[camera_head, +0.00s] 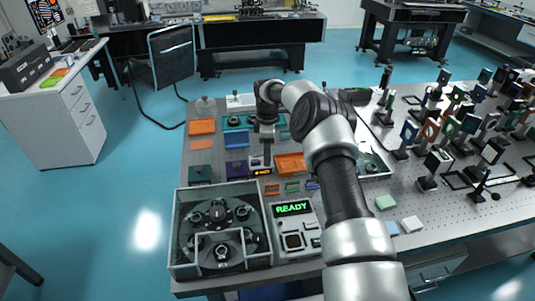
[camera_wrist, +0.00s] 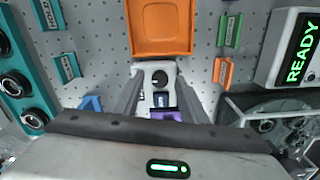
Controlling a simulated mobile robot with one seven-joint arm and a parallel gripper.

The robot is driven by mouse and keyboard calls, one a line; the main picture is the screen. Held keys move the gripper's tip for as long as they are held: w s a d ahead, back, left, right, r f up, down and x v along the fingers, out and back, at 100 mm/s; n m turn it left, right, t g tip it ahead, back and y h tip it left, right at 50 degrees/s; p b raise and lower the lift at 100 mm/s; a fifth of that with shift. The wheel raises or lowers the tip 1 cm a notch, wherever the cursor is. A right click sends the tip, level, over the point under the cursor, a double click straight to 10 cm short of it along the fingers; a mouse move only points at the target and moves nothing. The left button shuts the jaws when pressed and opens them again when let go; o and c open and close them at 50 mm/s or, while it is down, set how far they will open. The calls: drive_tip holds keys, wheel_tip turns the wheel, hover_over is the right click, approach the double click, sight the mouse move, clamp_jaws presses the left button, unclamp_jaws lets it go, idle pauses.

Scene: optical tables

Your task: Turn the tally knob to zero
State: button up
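The tally unit (camera_wrist: 152,68) is a small light-coloured box with a round dark knob (camera_wrist: 160,78) on its face. A dark display window (camera_wrist: 165,101) sits below the knob in the wrist view; its digits are too small to read. Whether the fingers touch anything cannot be told.
An orange tray (camera_wrist: 160,45) and a purple bin (camera_wrist: 172,116) flank the unit. Small green and orange labelled blocks (camera_wrist: 224,71) stand nearby. A panel reading READY (camera_head: 293,208) and a clear-walled box (camera_head: 178,240) stand at the front. Optical mounts crowd the right.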

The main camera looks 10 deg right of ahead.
drive_tip(key=shift+f, duration=0.1)
clamp_jaws()
drive_tip(key=shift+f+m+b, duration=0.1)
drive_tip(key=shift+m+b, duration=0.25)
drive_tip(key=shift+m, duration=0.05)
drive_tip(key=m+b, duration=0.1)
drive_tip(key=m, duration=0.1)
drive_tip(key=shift+m+b, duration=0.4)
drive_tip(key=m+b, duration=0.1)
drive_tip(key=m, duration=0.4)
drive_tip(key=m+b, duration=0.1)
drive_tip(key=m, duration=0.3)
drive_tip(key=shift+m, duration=0.4)
drive_tip(key=m, duration=0.4)
drive_tip(key=shift+m, duration=0.4)
